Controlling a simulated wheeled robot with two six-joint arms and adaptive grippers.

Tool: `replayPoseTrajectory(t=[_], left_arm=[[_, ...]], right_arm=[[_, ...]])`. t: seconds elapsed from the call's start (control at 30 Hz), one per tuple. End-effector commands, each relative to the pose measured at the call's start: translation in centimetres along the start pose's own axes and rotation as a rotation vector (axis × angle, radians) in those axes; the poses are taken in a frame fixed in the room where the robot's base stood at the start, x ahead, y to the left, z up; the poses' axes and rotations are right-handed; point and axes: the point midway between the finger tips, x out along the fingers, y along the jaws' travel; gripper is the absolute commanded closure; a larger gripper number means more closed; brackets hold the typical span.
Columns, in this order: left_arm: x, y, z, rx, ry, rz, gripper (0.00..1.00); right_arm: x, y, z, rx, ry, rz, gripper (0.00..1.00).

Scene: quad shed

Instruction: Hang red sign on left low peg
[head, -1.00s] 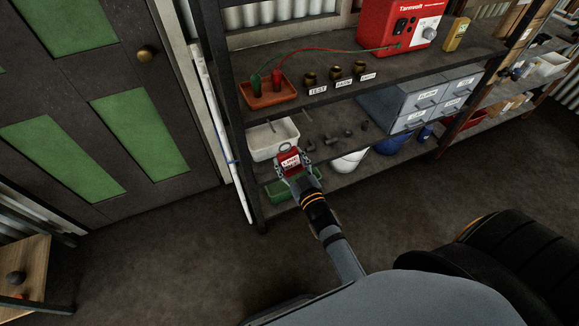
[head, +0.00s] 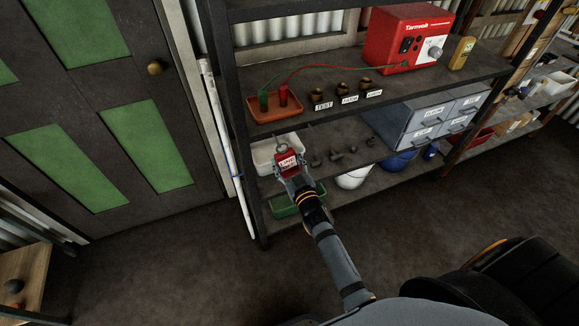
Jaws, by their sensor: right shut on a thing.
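The red sign (head: 287,162) has a white lettered label and what looks like a ring at its top. My right gripper (head: 289,177) is shut on its lower part and holds it upright at the front of the shelf unit, in front of the white bin (head: 264,152). The sign is below the edge of the upper shelf (head: 345,108). I cannot clearly make out the left low peg. My left gripper is out of view.
A green tray (head: 285,207) is on the bottom shelf below my gripper. An orange tray (head: 275,109), brass parts (head: 342,88) and a red Tarmvolt box (head: 408,38) stand on the upper shelf. Grey drawers (head: 430,118) stand right.

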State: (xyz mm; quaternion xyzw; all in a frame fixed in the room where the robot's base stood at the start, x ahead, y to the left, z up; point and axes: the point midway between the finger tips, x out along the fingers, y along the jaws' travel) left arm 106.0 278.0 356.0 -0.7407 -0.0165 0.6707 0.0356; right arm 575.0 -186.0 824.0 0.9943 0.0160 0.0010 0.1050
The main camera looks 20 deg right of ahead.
Motion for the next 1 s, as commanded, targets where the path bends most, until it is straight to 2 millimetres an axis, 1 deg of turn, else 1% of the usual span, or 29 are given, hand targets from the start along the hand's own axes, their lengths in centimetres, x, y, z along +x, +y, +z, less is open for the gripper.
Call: replayPoseTrajectory(t=[0.37, 0.4, 0.53, 1.0], left_arm=[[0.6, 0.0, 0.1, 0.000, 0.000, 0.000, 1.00], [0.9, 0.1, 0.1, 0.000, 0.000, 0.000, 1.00], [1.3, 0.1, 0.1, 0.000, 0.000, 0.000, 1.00], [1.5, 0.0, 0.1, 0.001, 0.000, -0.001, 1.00]], right_arm=[[2.7, 0.0, 0.1, 0.000, 0.002, 0.000, 0.76], [2.9, -0.1, 0.5, 0.000, 0.001, 0.000, 0.76], [3.4, -0.2, 0.8, 0.001, 0.001, 0.000, 0.76], [3.8, -0.2, 1.1, 0.001, 0.000, 0.000, 0.76]])
